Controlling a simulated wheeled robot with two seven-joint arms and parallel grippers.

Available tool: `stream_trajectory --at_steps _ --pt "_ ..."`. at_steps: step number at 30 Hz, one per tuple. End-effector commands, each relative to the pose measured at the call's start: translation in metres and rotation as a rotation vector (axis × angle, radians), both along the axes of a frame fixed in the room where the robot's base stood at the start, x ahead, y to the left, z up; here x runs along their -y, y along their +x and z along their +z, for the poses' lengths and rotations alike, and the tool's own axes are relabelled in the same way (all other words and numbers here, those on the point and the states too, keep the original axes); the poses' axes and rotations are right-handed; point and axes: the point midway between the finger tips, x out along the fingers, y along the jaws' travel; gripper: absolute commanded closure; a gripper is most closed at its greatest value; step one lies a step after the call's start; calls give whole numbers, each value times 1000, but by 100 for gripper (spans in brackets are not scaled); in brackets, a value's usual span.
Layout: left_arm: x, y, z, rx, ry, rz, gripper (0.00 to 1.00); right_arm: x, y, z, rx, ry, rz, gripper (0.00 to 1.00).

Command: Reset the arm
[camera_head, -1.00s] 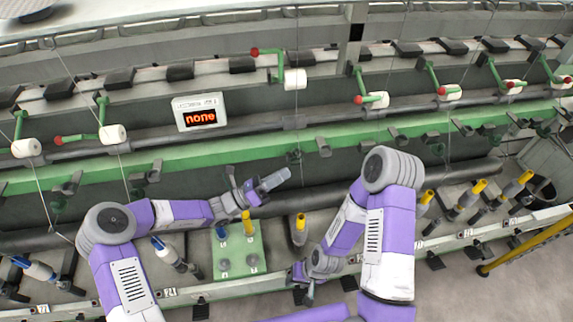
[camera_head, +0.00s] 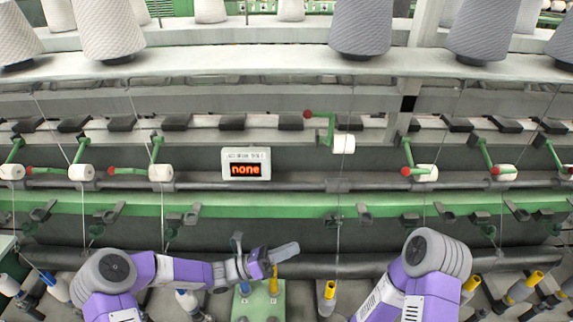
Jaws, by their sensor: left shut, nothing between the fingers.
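My left arm comes in from the lower left, purple and white, and stretches to the right. Its gripper (camera_head: 284,252) is shut and empty, in front of the spinning frame and just above a green plate (camera_head: 259,305). A blue bobbin and a yellow bobbin (camera_head: 274,281) stand on that plate below the gripper. My right arm shows at the lower right with its rounded elbow joint. The right gripper is below the picture's edge and hidden from view.
A small display (camera_head: 246,164) reads "none". A green rail (camera_head: 300,204) runs across the frame with white rollers and red-knobbed levers above it. Large grey yarn cones (camera_head: 362,26) stand on the top shelf. A yellow-topped spindle (camera_head: 328,298) stands between my arms.

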Motion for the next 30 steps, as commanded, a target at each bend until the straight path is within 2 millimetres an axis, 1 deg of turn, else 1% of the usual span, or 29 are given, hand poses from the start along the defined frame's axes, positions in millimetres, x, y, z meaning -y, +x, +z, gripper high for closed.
stream_trajectory --at_steps 2,4,5,7,8,11,12,14,15,17,18,20,21,22,24,25,27,30 --pt "0 -1 -1 1 3 -1 100 0 0 0 0 0 0 57" --pt "3 -5 -9 9 27 -14 100 0 0 -3 0 0 0 57" --pt "5 -9 -15 16 48 -22 100 0 0 -5 0 0 0 57" --pt "13 -24 -39 45 128 -60 100 0 0 -12 0 0 0 57" --pt "16 -32 -53 63 174 -84 100 0 0 -16 0 0 0 57" --pt "24 -70 -112 162 366 -187 100 0 0 -32 0 0 0 57" --pt "24 -88 -139 217 451 -236 100 0 0 -39 0 0 0 57" --pt "20 -113 -179 312 574 -316 100 0 0 -49 0 0 0 57" --pt "15 -129 -205 383 654 -371 100 0 0 -56 0 0 0 57" --pt "2 -151 -244 507 772 -461 100 0 0 -67 0 0 0 57" --pt "-9 -165 -270 601 846 -523 100 0 0 -75 0 0 0 57" --pt "-28 -183 -308 766 953 -623 100 0 0 -88 0 0 0 57" --pt "-43 -192 -332 886 1017 -690 100 0 0 -97 0 0 0 57" --pt "-53 -197 -348 977 1058 -738 100 0 0 -103 0 0 0 57" --pt "-75 -203 -377 1196 1132 -835 100 0 0 -116 0 0 0 57" --pt "-83 -204 -387 1284 1154 -870 100 0 0 -121 0 0 0 57" --pt "-96 -203 -404 1475 1189 -934 100 0 0 -131 0 0 0 57" --pt "-107 -198 -416 1687 1211 -986 100 0 0 -140 0 0 0 57"
